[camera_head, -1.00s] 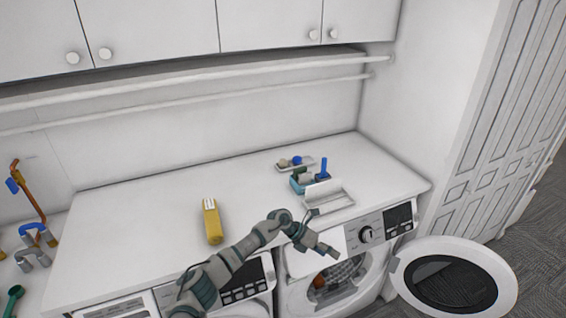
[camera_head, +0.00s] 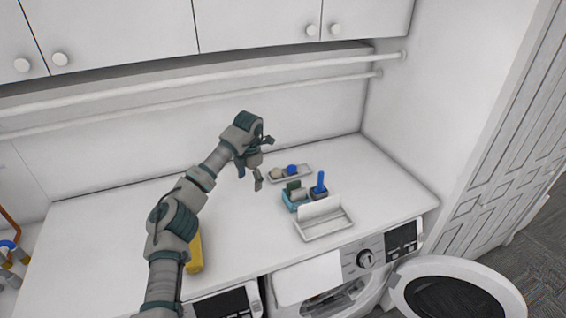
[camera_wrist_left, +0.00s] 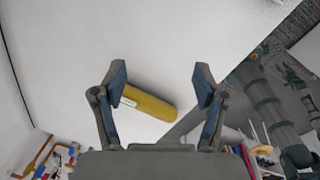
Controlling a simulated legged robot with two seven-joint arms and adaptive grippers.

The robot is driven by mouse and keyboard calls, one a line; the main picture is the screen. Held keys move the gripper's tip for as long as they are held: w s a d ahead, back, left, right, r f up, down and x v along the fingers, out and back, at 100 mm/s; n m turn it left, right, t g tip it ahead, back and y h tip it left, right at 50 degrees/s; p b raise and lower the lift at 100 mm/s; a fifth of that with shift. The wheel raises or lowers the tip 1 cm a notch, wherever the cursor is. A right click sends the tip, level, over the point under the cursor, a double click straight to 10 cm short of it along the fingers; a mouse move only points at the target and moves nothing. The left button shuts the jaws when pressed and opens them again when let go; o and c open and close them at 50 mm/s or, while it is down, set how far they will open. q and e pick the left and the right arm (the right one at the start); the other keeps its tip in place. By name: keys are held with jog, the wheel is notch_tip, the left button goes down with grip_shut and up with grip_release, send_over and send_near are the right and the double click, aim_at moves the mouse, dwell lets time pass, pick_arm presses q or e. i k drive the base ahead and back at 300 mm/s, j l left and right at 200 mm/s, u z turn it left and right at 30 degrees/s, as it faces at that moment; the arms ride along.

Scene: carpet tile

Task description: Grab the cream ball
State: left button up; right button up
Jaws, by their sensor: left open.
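The cream ball (camera_head: 276,174) sits at the left end of a small shallow tray (camera_head: 303,174) at the back of the white counter. A blue ball (camera_head: 292,169) is beside it in the tray. My left gripper (camera_head: 250,177) is above the counter, just left of the tray in the picture, apart from the ball and empty. Its two fingers also show spread in the left wrist view (camera_wrist_left: 160,82). The cream ball cannot be made out in the wrist view. My right gripper is not in view.
A blue caddy (camera_head: 297,204) with a blue-handled brush (camera_head: 320,183) and a white tray (camera_head: 324,228) stand in front of the ball's tray. A yellow bottle (camera_head: 194,256) is partly behind my left arm. A rail (camera_head: 190,85) runs above the counter. The washer door (camera_head: 405,290) hangs open.

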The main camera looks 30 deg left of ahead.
aim_at(276, 172)
jog(key=i+j, duration=0.1)
jog(key=i, duration=0.8)
